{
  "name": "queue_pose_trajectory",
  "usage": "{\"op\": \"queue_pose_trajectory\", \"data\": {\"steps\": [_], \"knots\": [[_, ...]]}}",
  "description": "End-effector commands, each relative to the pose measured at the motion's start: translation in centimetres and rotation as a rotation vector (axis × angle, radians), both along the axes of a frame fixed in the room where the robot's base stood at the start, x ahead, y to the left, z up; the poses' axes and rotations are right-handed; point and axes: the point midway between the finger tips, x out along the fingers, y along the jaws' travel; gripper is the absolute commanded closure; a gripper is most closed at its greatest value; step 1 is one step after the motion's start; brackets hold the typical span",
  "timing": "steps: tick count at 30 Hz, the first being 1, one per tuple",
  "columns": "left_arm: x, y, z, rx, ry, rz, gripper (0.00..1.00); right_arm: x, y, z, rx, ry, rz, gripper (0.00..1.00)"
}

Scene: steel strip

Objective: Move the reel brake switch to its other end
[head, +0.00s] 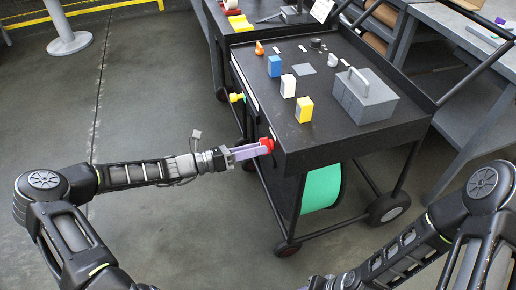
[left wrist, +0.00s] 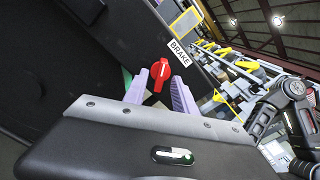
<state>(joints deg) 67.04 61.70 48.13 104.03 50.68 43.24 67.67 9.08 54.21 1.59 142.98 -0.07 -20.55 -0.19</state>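The reel brake switch is a red knob (left wrist: 159,75) with a white line along its handle, beside a white BRAKE label (left wrist: 179,52) in the left wrist view. In the head view the red knob (head: 266,145) sits on the near left face of the dark cart. My left gripper (head: 248,151) points at it from the left, fingertips close to it. In the left wrist view the two pale purple fingers (left wrist: 160,92) stand apart, one on each side of the knob, with gaps visible. Whether they touch it is hard to tell. My right gripper is outside the views.
The cart top (head: 330,128) holds a grey box with a handle (head: 362,95) and blue, white and yellow blocks (head: 304,109). A yellow knob (head: 236,98) sticks out farther along the same side. A green reel (head: 321,187) hangs below. Open floor lies left.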

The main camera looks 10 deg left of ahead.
Motion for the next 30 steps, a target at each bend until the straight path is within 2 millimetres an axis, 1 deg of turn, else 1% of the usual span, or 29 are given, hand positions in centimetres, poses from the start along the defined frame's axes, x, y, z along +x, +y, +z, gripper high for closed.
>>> {"op": "queue_pose_trajectory", "data": {"steps": [4,11,23,30], "knots": [[0.47,-0.72,0.03,0.001,-0.001,0.0,0.67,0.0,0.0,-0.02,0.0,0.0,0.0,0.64],[0.5,-0.73,0.01,0.001,-0.001,0.001,0.67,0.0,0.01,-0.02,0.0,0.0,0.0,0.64],[0.48,-0.7,0.01,0.001,-0.001,0.001,0.99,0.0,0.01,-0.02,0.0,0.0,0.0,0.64],[0.47,-0.69,-0.01,0.001,-0.001,0.001,1.0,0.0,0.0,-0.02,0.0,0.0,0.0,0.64]]}}
